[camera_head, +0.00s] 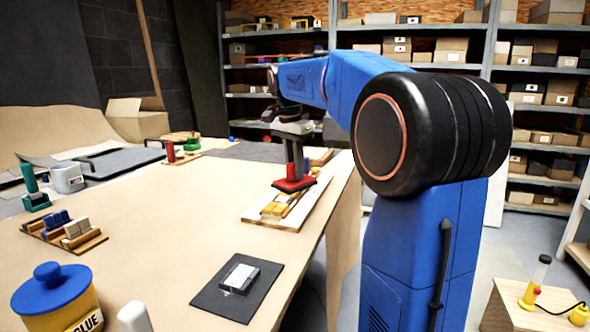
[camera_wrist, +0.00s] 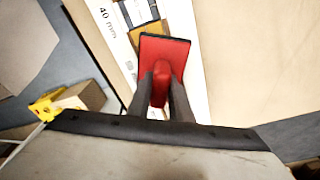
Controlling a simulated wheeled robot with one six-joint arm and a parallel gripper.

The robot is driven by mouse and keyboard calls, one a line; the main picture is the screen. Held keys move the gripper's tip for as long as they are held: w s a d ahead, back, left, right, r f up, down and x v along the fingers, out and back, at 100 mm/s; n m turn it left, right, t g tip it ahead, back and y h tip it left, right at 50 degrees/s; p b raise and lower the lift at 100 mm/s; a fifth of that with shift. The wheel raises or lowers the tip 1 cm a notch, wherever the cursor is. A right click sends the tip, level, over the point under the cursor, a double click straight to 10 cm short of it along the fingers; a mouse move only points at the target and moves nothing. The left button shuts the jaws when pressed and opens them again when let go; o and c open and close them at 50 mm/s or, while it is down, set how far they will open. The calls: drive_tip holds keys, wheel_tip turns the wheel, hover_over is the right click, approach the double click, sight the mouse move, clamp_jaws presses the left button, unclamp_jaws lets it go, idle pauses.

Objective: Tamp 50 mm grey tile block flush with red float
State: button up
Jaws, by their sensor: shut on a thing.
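My gripper (camera_head: 294,178) is shut on the upright handle of the red float (camera_head: 294,185). In the wrist view, the fingers of my gripper (camera_wrist: 160,88) close on the handle from both sides, and the red float (camera_wrist: 176,52) has a flat rectangular plate. The float is over the mosaic panel (camera_head: 258,214) near the table's right edge; I cannot tell whether it touches the blocks. Pale, dark and ochre blocks (camera_wrist: 146,30) show just beyond the plate, beside a "40 mm" marking. The plate hides what lies under it, and I cannot pick out the 50 mm grey block.
On the table stand a rack of blue and pale blocks (camera_head: 98,238), a green-handled tool (camera_head: 31,188), a grey mug (camera_head: 68,179), a blue-lidded glue pot (camera_head: 60,306) and a dark mat with a box (camera_head: 208,298). The table's middle is clear.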

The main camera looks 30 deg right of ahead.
drive_tip(key=shift+f, duration=0.15)
drive_tip(key=shift+r, duration=3.6)
